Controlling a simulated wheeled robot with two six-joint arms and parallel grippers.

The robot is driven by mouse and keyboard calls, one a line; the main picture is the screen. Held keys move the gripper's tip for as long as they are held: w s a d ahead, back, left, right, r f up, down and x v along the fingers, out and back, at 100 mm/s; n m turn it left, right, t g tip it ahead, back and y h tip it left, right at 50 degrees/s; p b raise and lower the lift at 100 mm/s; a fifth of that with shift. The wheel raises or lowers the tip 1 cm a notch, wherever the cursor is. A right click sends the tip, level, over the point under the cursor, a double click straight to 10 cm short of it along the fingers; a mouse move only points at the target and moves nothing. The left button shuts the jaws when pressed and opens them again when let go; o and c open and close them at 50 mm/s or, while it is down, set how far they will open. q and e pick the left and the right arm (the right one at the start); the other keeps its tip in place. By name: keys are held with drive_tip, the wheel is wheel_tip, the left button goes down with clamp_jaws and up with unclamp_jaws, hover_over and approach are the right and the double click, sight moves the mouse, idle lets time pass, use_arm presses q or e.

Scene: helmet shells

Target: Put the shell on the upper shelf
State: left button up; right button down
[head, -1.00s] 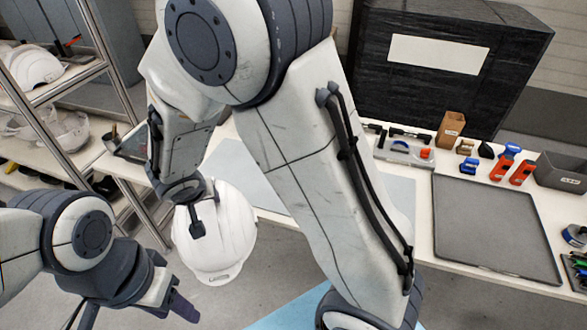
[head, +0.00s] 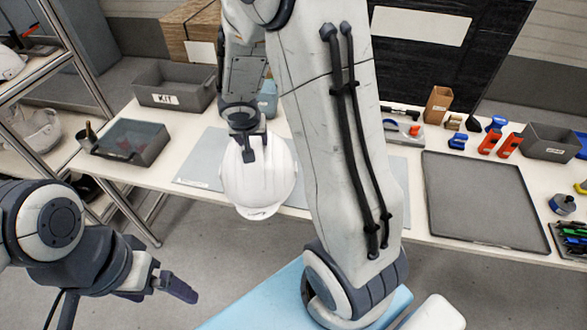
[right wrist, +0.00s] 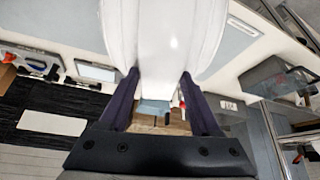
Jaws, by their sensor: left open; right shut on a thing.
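The white helmet shell (head: 262,182) hangs from my right gripper (head: 248,150), dome toward the head camera, in front of the table's near edge and mat. In the right wrist view the shell (right wrist: 160,30) fills the upper middle, with the fingers of the right gripper (right wrist: 160,95) either side of its lower edge. My left gripper (head: 180,290) is open and empty at the lower left, apart from the shell. The upper shelf (head: 42,72) is part of a metal rack at the far left. A white shell (head: 10,63) sits on it, cut off by the picture edge.
The rack's lower shelf holds clear-looking shells (head: 40,130). The table has a KIT bin (head: 175,88), a grey lidded box (head: 130,142), a large dark tray (head: 480,200) and several tools at the right. A rack post (head: 75,60) stands between shelf and table.

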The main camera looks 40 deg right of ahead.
drive_tip(key=s+d+r+m+h, duration=0.15)
drive_tip(key=s+d, duration=0.25)
drive_tip(key=d, duration=0.6)
drive_tip(key=s+d+m, duration=0.2)
drive_tip(key=s+d, duration=0.2)
drive_tip(key=d, duration=0.6)
drive_tip(key=shift+g, duration=0.3)
drive_tip(key=w+a+f, duration=0.2)
drive_tip(key=w, duration=0.1)
drive_tip(key=w+a+f, duration=0.2)
drive_tip(key=w, duration=0.1)
drive_tip(key=w+a+f+b, duration=0.1)
drive_tip(key=w+a+f, duration=0.1)
drive_tip(key=w+a, duration=0.1)
drive_tip(key=shift+w+f, duration=0.35)
drive_tip(key=shift+f+b, duration=0.85)
drive_tip(key=shift+f, duration=1.15)
drive_tip(key=shift+f+b, duration=0.2)
drive_tip(key=shift+b, duration=0.1)
drive_tip(key=shift+c, duration=0.5)
unclamp_jaws()
drive_tip(key=shift+r, duration=0.1)
